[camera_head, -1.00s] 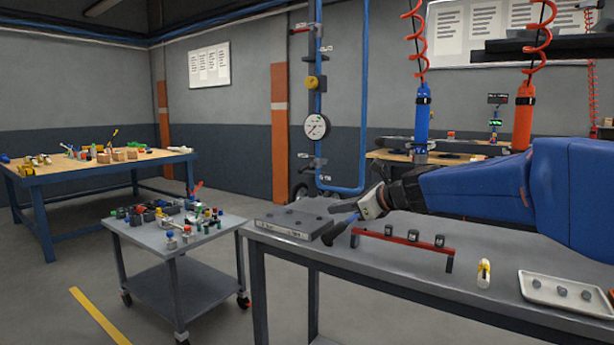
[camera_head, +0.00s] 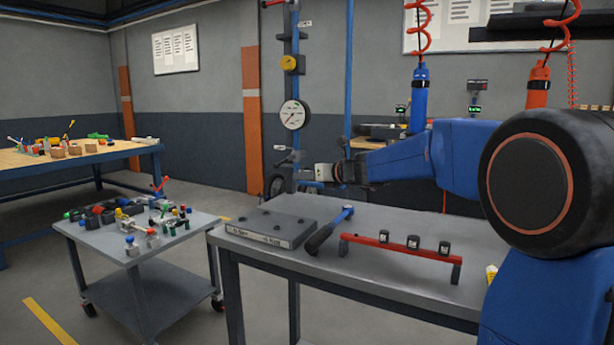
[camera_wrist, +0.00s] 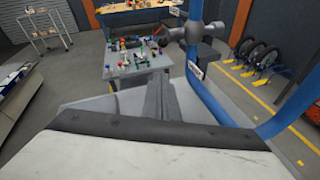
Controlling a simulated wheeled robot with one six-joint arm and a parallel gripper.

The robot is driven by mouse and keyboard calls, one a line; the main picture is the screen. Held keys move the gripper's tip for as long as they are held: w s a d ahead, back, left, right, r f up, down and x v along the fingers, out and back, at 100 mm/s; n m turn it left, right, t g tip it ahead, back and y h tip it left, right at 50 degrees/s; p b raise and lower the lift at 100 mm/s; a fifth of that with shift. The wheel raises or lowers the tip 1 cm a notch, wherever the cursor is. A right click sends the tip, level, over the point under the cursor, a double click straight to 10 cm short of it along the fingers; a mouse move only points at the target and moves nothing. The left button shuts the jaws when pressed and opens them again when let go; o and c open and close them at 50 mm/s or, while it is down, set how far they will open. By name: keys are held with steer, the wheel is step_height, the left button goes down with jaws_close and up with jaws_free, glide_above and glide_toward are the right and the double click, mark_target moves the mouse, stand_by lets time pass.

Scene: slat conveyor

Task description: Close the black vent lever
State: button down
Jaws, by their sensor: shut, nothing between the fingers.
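A vertical pipe stand behind the table carries a round gauge (camera_head: 294,114), a yellow valve (camera_head: 291,63) and small side fittings. A small lever-like fitting (camera_head: 282,148) sits below the gauge; I cannot tell for sure whether it is the black vent lever. My gripper (camera_head: 298,174) points left at the lower pipe, beyond the table's far edge. In the wrist view its dark fingers (camera_wrist: 164,101) are together and empty. There, a dark grey valve fitting (camera_wrist: 192,32) on the pipe is ahead of them, with a gap in the picture. Contact with the pipe cannot be judged.
The grey table (camera_head: 390,280) below my arm holds a grey block (camera_head: 272,228), a blue-handled hammer (camera_head: 329,230) and a red rail (camera_head: 395,244). A cart (camera_head: 150,243) with small parts stands left. A blue pipe (camera_wrist: 207,92) rises near the gripper.

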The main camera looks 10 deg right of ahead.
mark_target(276, 167)
steer(key=w+a, duration=0.4)
steer(key=w, duration=0.3)
steer(key=shift+w+r, duration=0.3)
steer(key=shift+w+a+r, duration=0.2)
steer(key=shift+w+a, duration=0.1)
steer(key=shift+a, duration=0.15)
stand_by(0.7)
steer(key=shift+w+a+r, duration=0.2)
steer(key=shift+r, duration=0.05)
steer(key=shift+w+a+r, duration=0.1)
steer(key=shift+r, duration=0.05)
stand_by(0.4)
stand_by(0.6)
